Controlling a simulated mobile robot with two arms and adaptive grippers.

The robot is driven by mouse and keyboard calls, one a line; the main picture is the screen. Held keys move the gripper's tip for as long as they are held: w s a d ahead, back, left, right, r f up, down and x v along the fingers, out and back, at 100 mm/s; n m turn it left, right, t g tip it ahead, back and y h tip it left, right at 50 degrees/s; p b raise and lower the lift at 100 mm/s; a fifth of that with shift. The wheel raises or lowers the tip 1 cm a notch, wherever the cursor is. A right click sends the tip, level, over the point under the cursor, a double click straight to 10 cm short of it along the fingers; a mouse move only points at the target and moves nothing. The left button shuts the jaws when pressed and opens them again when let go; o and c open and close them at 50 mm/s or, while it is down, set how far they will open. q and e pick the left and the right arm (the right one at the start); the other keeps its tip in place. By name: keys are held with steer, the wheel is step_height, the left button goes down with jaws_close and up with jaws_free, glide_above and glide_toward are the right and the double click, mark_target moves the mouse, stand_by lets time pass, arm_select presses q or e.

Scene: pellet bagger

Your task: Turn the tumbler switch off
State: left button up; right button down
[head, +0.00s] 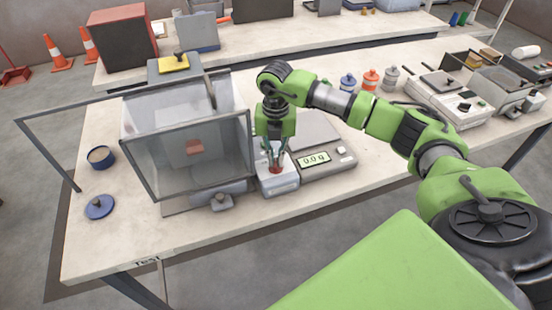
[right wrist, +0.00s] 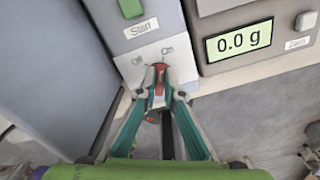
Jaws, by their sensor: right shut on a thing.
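The tumbler switch (right wrist: 158,78) is a small red and dark lever on the pale front plate of the control box (head: 281,185). A small mark sits on each side of it. In the head view the switch (head: 276,169) is partly hidden by the fingers. My right gripper (right wrist: 161,98) is shut on the switch, with one teal finger on each side of it. In the head view the right gripper (head: 274,160) reaches down to the box from above. My left gripper is out of view.
A green Start button (right wrist: 131,8) is on the same box. A scale (head: 325,163) reading 0.0 g stands close on the right. A clear-walled machine (head: 190,150) stands close on the left. A blue lid (head: 99,206) lies at the table's left.

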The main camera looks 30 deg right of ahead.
steer(key=n+b, duration=0.3)
steer(key=n, duration=0.2)
steer(key=shift+w+a+f, duration=0.1)
steer(key=shift+w, duration=0.05)
steer(key=n+b, duration=0.1)
steer(key=n, duration=0.1)
steer(key=shift+a+n+b, duration=0.1)
steer(key=shift+n+b, duration=0.2)
steer(key=shift+b, duration=0.1)
steer(key=shift+a+n+b, duration=0.1)
steer(key=shift+n+b, duration=0.6)
steer(key=shift+n, duration=0.8)
steer(key=shift+r, duration=0.2)
steer(key=c, duration=2.2)
jaws_free()
steer(key=shift+o, duration=0.2)
